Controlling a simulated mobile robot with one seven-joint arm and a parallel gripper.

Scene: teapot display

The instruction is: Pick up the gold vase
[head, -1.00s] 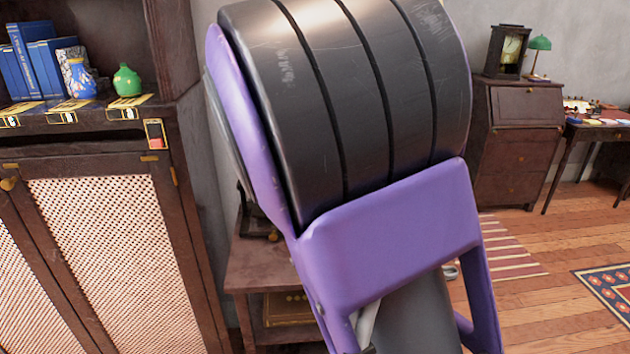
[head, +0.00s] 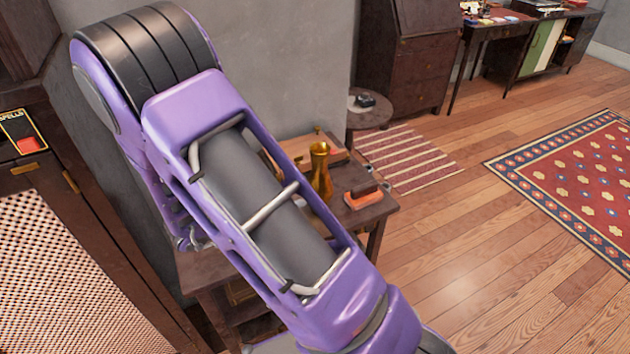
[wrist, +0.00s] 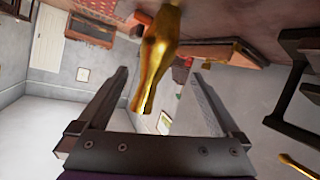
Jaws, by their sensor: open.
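The gold vase (head: 320,172) stands upright on a small dark wooden table (head: 376,212) in the head view, just right of my arm. In the wrist view the scene is upside down, and the gold vase (wrist: 152,62) hangs neck-down between the two fingers in the picture. My gripper (wrist: 159,72) is open, its fingers spread to either side of the vase. I see no contact, and how deep the vase lies between the fingers is hard to tell. The gripper itself is not visible in the head view.
A reddish-orange block (head: 362,194) sits on the table right of the vase. A wooden box (head: 312,150) is behind it. A cabinet with lattice doors (head: 70,260) stands at the left. A round stool (head: 370,118) is beyond the table.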

